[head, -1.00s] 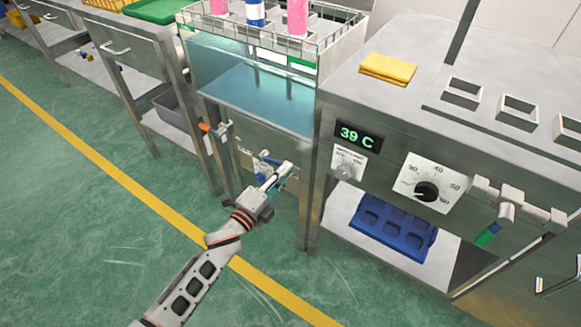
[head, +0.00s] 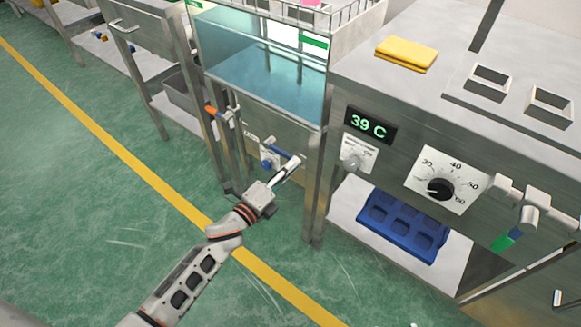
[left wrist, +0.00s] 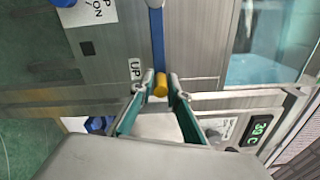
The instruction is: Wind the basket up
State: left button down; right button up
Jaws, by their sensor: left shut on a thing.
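The basket (head: 345,12) is a wire-and-metal frame at the top of the glass tank (head: 225,55), partly cut off by the upper edge of the head view. A pink can top (head: 311,3) shows in it. The crank on the tank's front has a blue arm (left wrist: 157,45) and a yellow knob (left wrist: 160,86). My left gripper (head: 294,160) is shut on the knob, its fingertips on either side of it in the left wrist view (left wrist: 160,88). An "UP" label (left wrist: 136,69) is beside the crank arm. My right gripper is out of view.
A steel bench with a 39 C display (head: 371,124) and a dial (head: 440,188) stands to the right. A yellow cloth (head: 406,54) lies on it, and a blue tray (head: 402,225) sits on its shelf. An orange-handled valve (head: 212,111) is left of the crank.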

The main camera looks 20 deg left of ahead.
pick_arm(q)
jog(key=c, duration=2)
grip_release()
jog(key=shift+a+f, duration=0.1)
jog(key=shift+a, duration=0.2)
jog(key=shift+c, duration=0.2)
jog(key=shift+d, duration=0.1)
jog(key=v, duration=1.2)
jog(key=shift+w, duration=0.1)
